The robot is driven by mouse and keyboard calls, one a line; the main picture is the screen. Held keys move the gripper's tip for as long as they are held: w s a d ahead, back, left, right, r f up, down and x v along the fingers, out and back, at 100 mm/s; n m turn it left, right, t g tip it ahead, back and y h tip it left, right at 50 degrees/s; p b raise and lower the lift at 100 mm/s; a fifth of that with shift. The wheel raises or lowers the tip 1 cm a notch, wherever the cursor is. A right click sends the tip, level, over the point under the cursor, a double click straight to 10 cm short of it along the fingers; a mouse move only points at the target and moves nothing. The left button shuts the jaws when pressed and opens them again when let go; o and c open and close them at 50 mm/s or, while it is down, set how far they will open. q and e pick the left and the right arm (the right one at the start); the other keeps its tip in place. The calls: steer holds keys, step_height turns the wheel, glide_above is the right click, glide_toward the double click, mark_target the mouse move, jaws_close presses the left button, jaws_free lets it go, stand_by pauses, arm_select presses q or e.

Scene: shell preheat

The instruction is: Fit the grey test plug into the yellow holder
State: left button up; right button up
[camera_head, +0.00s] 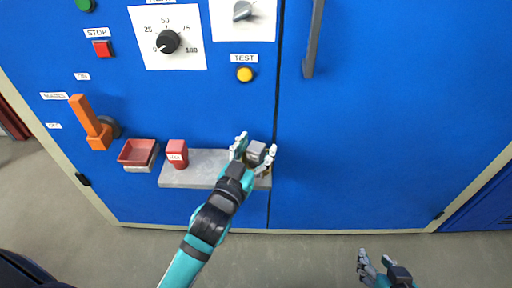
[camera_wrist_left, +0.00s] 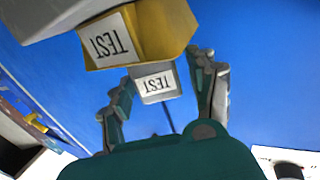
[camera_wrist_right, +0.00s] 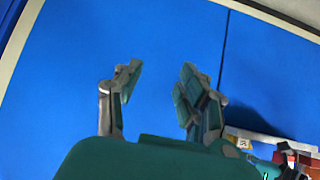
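The yellow holder (camera_wrist_left: 160,35), labelled TEST, stands at the right end of the grey shelf (camera_head: 198,167). In the head view it is mostly hidden by my left gripper (camera_head: 255,147). The grey test plug (camera_wrist_left: 156,84), also labelled TEST, adjoins the holder's edge in the upside-down left wrist view; how deep it sits cannot be told. The plug (camera_head: 256,149) is between my left gripper's spread fingers, with a clear gap on at least one side. My right gripper (camera_head: 376,257) is open and empty, low and far from the shelf; its spread fingers also show in the right wrist view (camera_wrist_right: 160,85).
A red labelled block (camera_head: 177,151) stands on the shelf. A red tray (camera_head: 137,151) is left of it. The blue cabinet front carries an orange lever (camera_head: 90,120), a dial (camera_head: 168,41), a red STOP button (camera_head: 102,48) and a yellow TEST button (camera_head: 245,74). The right door is clear below its handle.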

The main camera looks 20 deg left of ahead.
mark_target(253, 152)
arm_select(q)
steer(key=shift+r, duration=0.2)
steer(key=s, duration=0.3)
steer(key=shift+s+a+r+p, duration=0.1)
steer(key=shift+s+a+p, duration=0.1)
steer(key=shift+s+p, duration=0.2)
steer(key=s, duration=0.7)
steer(key=s+a+f+g, duration=0.2)
steer(key=s+f+g, duration=0.2)
steer(key=f+g, duration=0.2)
steer(key=s+a+f+m+g+y, duration=0.1)
steer(key=s+f+g, duration=0.4)
steer(key=f, duration=0.4)
steer(key=shift+s+a+g, duration=0.2)
steer(key=shift+a+g, duration=0.2)
arm_select(e)
steer(key=s+d+f+g+h, duration=0.1)
steer(key=s+f+g, duration=0.2)
steer(key=s, duration=0.2)
steer(key=shift+s+d, duration=0.25)
steer(key=shift+d, duration=0.15)
arm_select(q)
steer(key=shift+f+p, duration=0.1)
steer(key=shift+p, duration=0.25)
arm_select(e)
steer(key=shift+f+g, duration=0.15)
steer(key=shift+g, duration=0.15)
